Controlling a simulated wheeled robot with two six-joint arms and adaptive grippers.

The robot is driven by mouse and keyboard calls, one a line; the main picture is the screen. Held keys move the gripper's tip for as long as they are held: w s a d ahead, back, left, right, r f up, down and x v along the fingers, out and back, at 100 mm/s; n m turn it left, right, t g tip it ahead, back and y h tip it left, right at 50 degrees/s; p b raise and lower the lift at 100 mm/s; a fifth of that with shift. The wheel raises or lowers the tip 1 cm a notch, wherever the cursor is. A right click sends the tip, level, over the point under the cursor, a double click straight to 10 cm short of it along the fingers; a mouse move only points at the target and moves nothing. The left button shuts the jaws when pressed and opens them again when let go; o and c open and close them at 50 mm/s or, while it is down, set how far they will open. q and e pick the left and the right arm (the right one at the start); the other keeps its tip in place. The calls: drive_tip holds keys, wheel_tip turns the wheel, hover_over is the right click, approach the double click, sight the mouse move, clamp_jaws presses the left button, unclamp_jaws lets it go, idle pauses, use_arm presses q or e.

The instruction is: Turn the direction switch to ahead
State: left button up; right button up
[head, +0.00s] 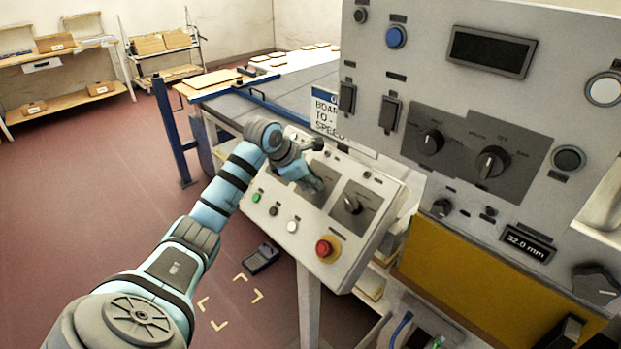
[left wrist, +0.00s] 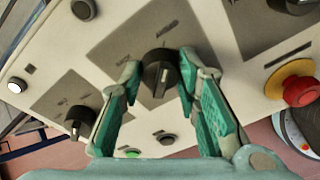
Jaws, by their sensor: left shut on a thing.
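The small sloped control box (head: 275,222) stands at the middle of the head view, with dark plates carrying black rotary knobs. My left gripper (head: 316,186) reaches down onto its face. In the left wrist view its green-padded fingers stand on either side of a black rotary switch (left wrist: 160,72) in the middle plate, and they are shut on it. A pale line on this switch runs toward the bottom of the wrist view. The lettering around it is too blurred to read. In the head view the gripper mostly hides this switch. My right gripper does not show.
Beside the held switch are another knob (head: 352,204) and a red mushroom button (head: 327,248) on a yellow ring. A third knob (left wrist: 75,127) shows in the wrist view. A large grey panel (head: 375,90) stands at right. A conveyor table (head: 300,85) lies behind.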

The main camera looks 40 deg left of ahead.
use_arm(q)
drive_tip(key=o, duration=1.2)
drive_tip(key=shift+c, duration=0.2)
drive_tip(key=v, duration=1.2)
drive_tip(key=shift+w, duration=0.1)
